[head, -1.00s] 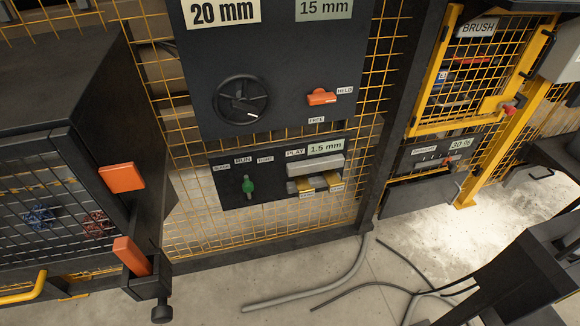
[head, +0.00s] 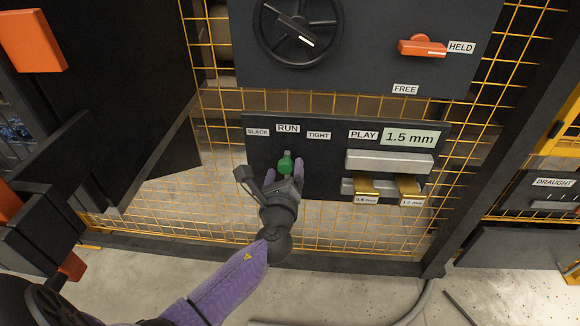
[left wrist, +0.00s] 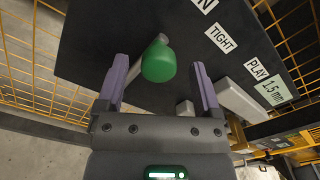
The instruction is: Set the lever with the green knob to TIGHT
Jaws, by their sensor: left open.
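The lever with the green knob (head: 286,163) is on the lower dark panel (head: 325,182), and the knob stands below the RUN label (head: 288,128). The SLACK label (head: 257,132) is to its left and the TIGHT label (head: 319,135) to its right. My left gripper (head: 284,170) is at the knob, coming from below. In the left wrist view the open purple fingers (left wrist: 158,88) stand either side of the green knob (left wrist: 158,63), with gaps on both sides. The knob looks slightly beyond the fingertips. My right gripper is not in view.
Right of the lever are a light bar (head: 389,162), brass pieces (head: 366,187) and a 1.5 mm display (head: 411,138). Above are a black handwheel (head: 297,30) and an orange handle (head: 422,46). A dark cabinet with orange parts (head: 33,40) stands close at the left.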

